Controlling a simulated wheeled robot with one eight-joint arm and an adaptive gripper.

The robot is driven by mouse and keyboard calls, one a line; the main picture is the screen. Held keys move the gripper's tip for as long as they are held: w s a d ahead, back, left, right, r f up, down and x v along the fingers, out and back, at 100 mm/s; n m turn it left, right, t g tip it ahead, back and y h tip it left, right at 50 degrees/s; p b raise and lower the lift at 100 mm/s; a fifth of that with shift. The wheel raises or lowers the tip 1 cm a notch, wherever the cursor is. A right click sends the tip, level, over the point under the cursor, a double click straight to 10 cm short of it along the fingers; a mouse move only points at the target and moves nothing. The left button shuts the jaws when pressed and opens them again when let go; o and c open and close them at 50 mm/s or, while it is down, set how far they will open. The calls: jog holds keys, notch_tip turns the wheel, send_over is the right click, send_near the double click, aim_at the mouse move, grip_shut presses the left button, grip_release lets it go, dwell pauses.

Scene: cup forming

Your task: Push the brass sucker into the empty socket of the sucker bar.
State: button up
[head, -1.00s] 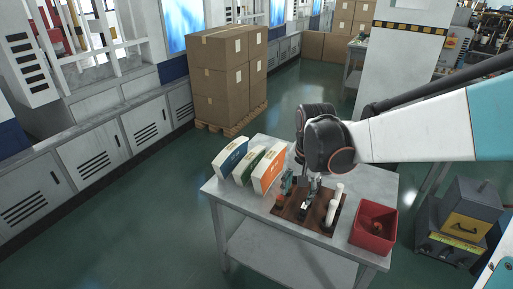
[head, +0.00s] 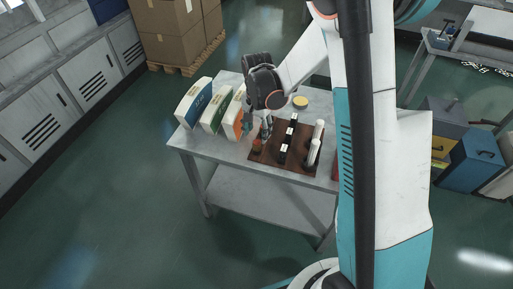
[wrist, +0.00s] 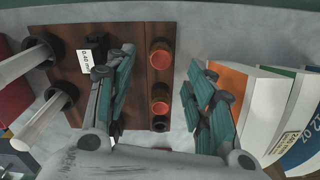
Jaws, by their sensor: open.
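The dark wooden board (head: 274,159) lies on the grey table, below and beside my gripper (head: 266,128). In the wrist view, my gripper (wrist: 162,60) is open, its two green-padded fingers apart with nothing held. Between them in the picture is a narrow brown strip (wrist: 160,78) along the board's right edge, probably the sucker bar. It carries two round orange-lined fittings (wrist: 160,53), one beyond the other, and a small dark round part or hole (wrist: 160,124) nearer my wrist. I cannot tell for sure which part is the brass sucker or whether the dark one is an empty socket.
White cylinders in dark holders (head: 315,147) and black blocks with white labels (head: 292,132) stand on the board. A yellow disc (head: 300,102) lies behind. My arm hides the table's right side.

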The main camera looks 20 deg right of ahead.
aim_at(257, 142)
notch_tip(257, 142, down, 6)
jog(key=b, duration=0.3)
jog(key=shift+w+f, duration=0.1)
jog(key=shift+f, duration=0.15)
jog(key=c, duration=1.2)
